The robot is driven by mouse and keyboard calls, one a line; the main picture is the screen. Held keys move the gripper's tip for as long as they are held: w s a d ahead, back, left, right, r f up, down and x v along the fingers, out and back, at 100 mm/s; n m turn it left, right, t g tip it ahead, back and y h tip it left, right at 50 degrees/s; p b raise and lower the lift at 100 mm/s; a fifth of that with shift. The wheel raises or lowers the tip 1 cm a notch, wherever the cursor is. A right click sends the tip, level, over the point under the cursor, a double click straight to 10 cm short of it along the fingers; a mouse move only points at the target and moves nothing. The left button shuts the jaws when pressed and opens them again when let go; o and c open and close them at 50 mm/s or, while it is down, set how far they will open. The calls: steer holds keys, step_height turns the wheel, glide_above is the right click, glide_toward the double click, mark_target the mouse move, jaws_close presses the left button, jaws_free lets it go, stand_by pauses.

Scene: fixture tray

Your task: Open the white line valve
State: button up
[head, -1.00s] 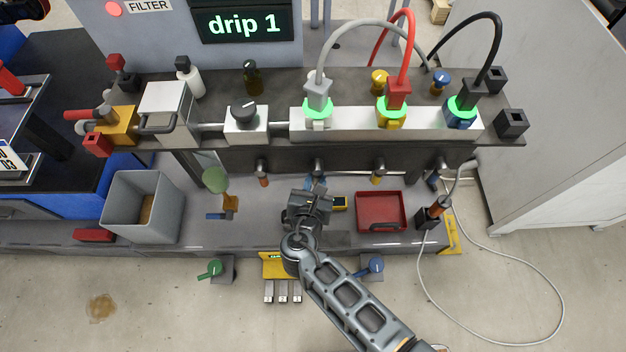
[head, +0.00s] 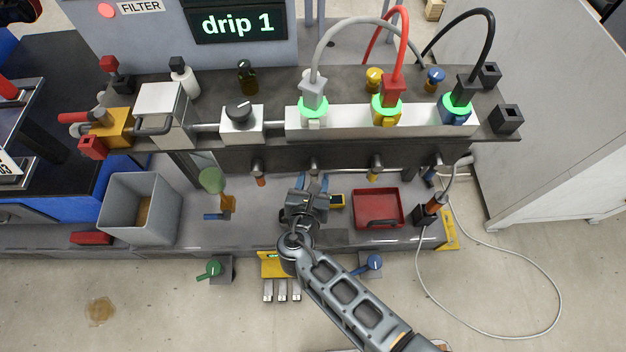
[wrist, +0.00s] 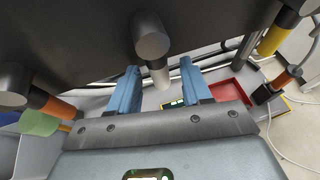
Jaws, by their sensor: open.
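The white line valve (wrist: 151,36) hangs under the shelf as a grey round body with a white collar below it. It shows small in the head view (head: 314,163), in a row with orange, yellow and blue-marked valves. My gripper (wrist: 159,68) is open, with its two blue fingers apart. In the wrist view the white collar appears between the fingertips, and no contact is visible. In the head view my gripper (head: 312,183) is just below and in front of the white valve. The valve's handle position cannot be made out.
Orange (head: 258,168), yellow (head: 376,165) and blue (head: 430,177) valves line the shelf's underside. A red tray (head: 378,222) lies on the lower bench to the right. A grey bin (head: 110,215) stands at the left. A green disc (head: 211,180) stands left of my gripper.

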steer(key=v, duration=0.7)
steer(key=shift+s+p, duration=0.35)
steer(key=shift+a+r, duration=0.1)
steer(key=shift+r, duration=0.05)
